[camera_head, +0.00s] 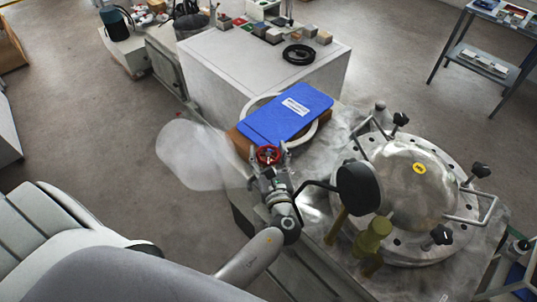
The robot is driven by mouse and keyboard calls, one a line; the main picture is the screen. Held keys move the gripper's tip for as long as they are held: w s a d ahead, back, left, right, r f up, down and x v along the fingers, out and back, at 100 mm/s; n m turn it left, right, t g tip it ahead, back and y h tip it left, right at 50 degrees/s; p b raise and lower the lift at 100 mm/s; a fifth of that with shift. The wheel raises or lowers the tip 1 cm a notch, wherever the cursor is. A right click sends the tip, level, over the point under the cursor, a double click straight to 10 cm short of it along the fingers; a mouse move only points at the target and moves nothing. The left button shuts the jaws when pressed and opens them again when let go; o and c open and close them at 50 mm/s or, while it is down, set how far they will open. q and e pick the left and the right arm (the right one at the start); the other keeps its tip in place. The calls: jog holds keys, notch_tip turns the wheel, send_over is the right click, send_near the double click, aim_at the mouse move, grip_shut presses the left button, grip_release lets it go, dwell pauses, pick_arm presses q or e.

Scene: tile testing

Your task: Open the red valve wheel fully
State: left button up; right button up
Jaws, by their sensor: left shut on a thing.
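The red valve wheel (268,154) is small and sits at the near edge of the bench, just in front of the blue clipboard. My left gripper (269,160) reaches up to it from below, with its fingers at the two sides of the wheel. The gripper is shut on the wheel. The valve body under the wheel is hidden by the gripper and wrist. My right gripper does not show in this view.
A blue clipboard (285,114) lies on a brown box behind the wheel. A metal domed vessel (408,182) with black knobs stands to the right. A black round part (358,188) is close to my left wrist. A white cabinet (225,75) stands behind.

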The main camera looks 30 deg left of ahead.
pick_arm(q)
jog(key=shift+n+g+y, duration=0.8)
jog(key=shift+y, duration=0.2)
jog(key=o, duration=1)
